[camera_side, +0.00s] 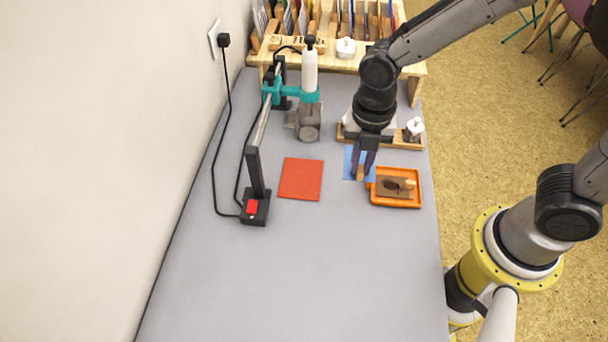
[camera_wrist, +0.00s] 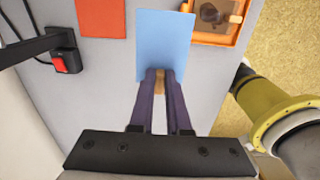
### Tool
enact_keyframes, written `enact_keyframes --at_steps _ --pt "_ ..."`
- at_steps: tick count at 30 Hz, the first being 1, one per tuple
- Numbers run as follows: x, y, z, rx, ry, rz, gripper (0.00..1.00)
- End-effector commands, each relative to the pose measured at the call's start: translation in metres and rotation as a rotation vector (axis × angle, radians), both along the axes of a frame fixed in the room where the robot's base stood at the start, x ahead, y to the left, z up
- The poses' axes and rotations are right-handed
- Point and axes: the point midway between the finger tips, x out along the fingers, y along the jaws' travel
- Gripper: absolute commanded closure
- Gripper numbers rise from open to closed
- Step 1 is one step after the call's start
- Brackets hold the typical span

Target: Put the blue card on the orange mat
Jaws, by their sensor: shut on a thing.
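The blue card (camera_wrist: 165,38) is a flat light-blue sheet; in the side view its blue surface (camera_side: 348,164) shows partly behind my gripper (camera_side: 362,174). In the wrist view my gripper (camera_wrist: 160,80) is at the card's near edge, its dark fingers shut on a small tan piece (camera_wrist: 160,88). This piece meets the card's edge; I cannot tell whether it is fixed to it, nor whether the card is lifted. The orange mat (camera_side: 301,179) is a flat red-orange sheet left of the card, bare; its corner (camera_wrist: 101,16) shows in the wrist view.
An orange tray (camera_side: 396,203) with a brown pad and small items stands just right of the card. A black stand with a red switch (camera_side: 252,207) is left of the mat. A press (camera_side: 309,120) stands behind the mat. The grey table front is clear.

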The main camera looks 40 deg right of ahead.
Motion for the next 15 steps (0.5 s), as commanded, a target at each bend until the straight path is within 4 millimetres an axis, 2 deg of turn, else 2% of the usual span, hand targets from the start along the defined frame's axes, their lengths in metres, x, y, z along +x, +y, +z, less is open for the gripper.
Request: enact_keyframes --at_steps 13,15 --pt "0.081 0.038 -0.042 -0.001 0.003 0.006 1.0" --pt "0.089 0.041 -0.056 -0.002 0.005 0.005 1.0"
